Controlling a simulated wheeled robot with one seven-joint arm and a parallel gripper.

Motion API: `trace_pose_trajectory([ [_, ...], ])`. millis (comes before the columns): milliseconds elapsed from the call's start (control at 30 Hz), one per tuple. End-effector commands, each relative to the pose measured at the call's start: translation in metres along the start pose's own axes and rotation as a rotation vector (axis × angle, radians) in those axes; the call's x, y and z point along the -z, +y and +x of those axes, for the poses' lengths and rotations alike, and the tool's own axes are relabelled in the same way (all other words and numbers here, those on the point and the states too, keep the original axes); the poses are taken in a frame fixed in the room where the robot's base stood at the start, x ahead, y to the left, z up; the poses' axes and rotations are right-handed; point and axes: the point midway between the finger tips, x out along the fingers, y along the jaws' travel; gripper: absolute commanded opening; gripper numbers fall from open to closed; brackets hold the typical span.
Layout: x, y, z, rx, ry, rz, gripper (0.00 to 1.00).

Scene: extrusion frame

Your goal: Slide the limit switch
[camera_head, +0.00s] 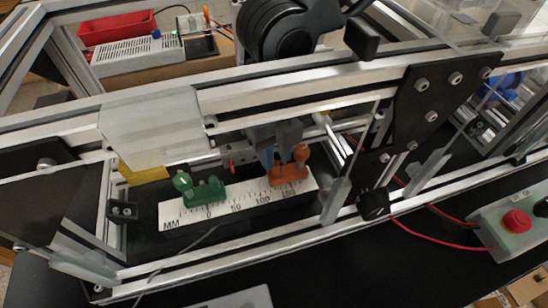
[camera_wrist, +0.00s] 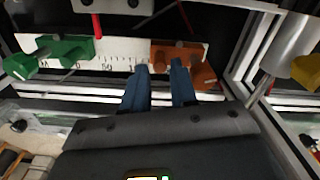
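A white ruler marked MM (camera_head: 225,203) lies inside the frame, carrying a green slider (camera_head: 207,191) near 0 and an orange slider (camera_head: 288,175) near its right end. Both have knobs; which one is the limit switch is not labelled. In the wrist view the green slider (camera_wrist: 62,50) is at the left and the orange slider (camera_wrist: 184,60) right of centre. My gripper (camera_head: 274,158) has blue fingers beside the orange slider. In the wrist view my gripper (camera_wrist: 158,72) is open with a gap between its fingertips; the right finger overlaps the orange slider. Contact cannot be told.
Aluminium rails (camera_head: 240,232) run in front of and above the ruler. A black bracket plate (camera_head: 425,95) is at the right. A red-button box (camera_head: 516,221) with a red cable stands at the far right. A red tray (camera_head: 116,27) sits behind.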

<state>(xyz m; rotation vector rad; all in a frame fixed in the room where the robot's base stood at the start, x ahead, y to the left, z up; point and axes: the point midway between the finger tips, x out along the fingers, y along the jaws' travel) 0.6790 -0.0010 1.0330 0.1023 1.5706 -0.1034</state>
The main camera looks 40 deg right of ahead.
Motion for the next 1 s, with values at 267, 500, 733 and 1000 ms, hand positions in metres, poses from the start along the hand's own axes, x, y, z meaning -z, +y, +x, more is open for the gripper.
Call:
trace_pose_trajectory([
  [267, 0.0, 0.001, 0.028, -0.001, 0.0, 0.0, 0.27],
  [500, 0.0, 0.0, 0.031, -0.001, -0.002, 0.0, 0.27],
  [733, 0.0, 0.0, 0.03, -0.001, -0.002, 0.0, 0.12],
  [1000, -0.001, 0.0, 0.03, -0.001, -0.002, 0.001, 0.0],
])
